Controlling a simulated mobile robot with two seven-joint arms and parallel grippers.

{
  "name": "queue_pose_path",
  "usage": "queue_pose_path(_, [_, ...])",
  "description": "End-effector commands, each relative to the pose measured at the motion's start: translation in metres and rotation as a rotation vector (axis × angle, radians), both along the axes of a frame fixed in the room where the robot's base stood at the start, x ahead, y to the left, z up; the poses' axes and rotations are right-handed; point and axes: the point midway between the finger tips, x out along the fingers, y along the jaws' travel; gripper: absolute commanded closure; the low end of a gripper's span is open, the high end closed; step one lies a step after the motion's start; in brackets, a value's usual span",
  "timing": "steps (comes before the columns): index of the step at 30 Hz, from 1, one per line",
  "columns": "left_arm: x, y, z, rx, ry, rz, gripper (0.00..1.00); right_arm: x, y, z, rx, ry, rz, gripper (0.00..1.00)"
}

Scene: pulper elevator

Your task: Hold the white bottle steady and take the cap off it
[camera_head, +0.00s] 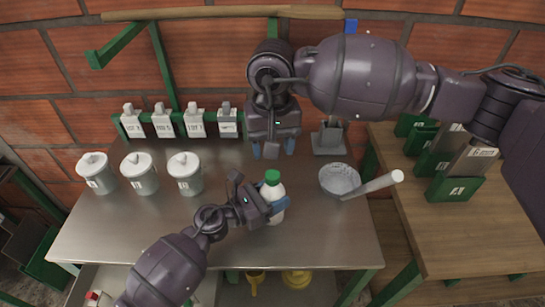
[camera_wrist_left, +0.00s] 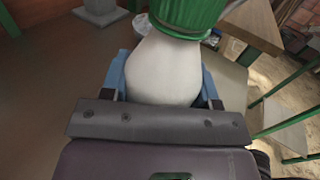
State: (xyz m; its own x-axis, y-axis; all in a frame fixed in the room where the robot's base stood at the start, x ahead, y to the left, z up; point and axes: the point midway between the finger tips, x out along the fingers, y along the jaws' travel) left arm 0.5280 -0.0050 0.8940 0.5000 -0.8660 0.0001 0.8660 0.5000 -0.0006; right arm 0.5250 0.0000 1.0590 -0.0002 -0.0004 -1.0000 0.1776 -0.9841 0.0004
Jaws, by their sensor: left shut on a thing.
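The white bottle (camera_head: 278,211) stands upright near the middle of the metal table, with its green cap (camera_head: 272,177) on top. My left gripper (camera_head: 274,203) is shut around the bottle's body from the left, below the cap. In the left wrist view the bottle (camera_wrist_left: 163,70) sits between the blue fingers of the left gripper (camera_wrist_left: 162,85), and part of the green cap (camera_wrist_left: 187,14) shows at the top edge. My right gripper (camera_head: 273,150) points down behind the bottle, open and empty, with its two blue fingers well apart and away from the cap.
A speckled bowl (camera_head: 339,179) with a pale pestle-like rod (camera_head: 374,186) lies right of the bottle. Several lidded pots (camera_head: 139,174) stand at the left, and labelled white holders (camera_head: 195,124) line the back. A wooden table (camera_head: 440,220) with green boxes is at the right. The metal table's front left is clear.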

Motion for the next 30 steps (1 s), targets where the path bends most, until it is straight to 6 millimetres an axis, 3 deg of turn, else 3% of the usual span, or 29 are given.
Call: queue_pose_path(30, [-0.0001,0.0002,-0.0005,0.001,0.0,0.0,1.0,-0.0001,0.0009,0.0005,0.002,-0.001,-1.453,0.45])
